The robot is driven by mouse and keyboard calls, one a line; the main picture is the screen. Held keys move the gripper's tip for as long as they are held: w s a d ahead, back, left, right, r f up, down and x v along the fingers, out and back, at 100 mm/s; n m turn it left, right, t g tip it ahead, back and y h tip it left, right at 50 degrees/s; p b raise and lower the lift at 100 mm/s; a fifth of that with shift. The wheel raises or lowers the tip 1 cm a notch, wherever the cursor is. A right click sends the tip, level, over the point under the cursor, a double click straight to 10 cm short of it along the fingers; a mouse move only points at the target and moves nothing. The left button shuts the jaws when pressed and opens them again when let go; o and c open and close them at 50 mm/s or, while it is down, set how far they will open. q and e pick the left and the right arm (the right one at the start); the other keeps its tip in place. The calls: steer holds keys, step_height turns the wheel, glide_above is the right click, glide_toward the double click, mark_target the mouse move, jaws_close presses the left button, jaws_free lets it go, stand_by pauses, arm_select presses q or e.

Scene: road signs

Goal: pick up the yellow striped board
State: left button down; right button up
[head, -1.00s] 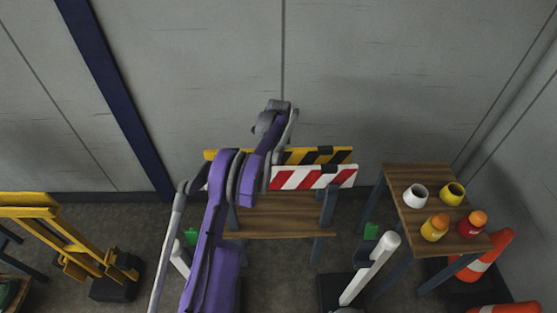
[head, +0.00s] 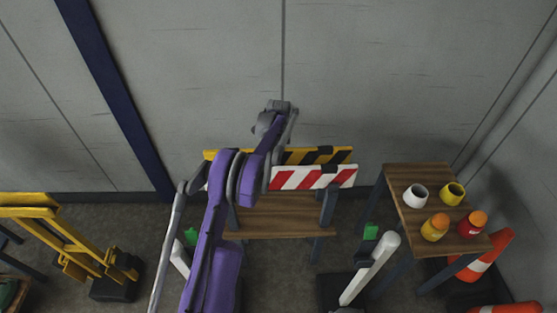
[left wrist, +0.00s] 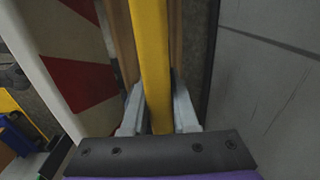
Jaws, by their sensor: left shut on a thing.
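The yellow striped board (head: 330,156) with black stripes stands upright behind the red-and-white striped board (head: 314,178), close to the wall. In the head view my purple left arm hides the middle of it. In the left wrist view the yellow board's edge (left wrist: 150,50) runs between the fingers of my left gripper (left wrist: 158,115), which is shut on it, one finger on each side. The red-and-white board (left wrist: 75,80) is also at the left of that view. My left gripper's fingers are hidden in the head view. My right gripper is not in view.
Both boards are at a wooden bench (head: 275,215) with dark legs. A wooden table (head: 420,178) with several white, yellow and red containers stands at right, with orange cones (head: 490,258) beside it. A yellow folding barrier (head: 75,235) is at left. The wall is close behind.

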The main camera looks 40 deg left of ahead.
arm_select(q)
step_height(320, 180, up, 10)
steer(key=shift+r, duration=0.1)
stand_by(0.6)
stand_by(0.9)
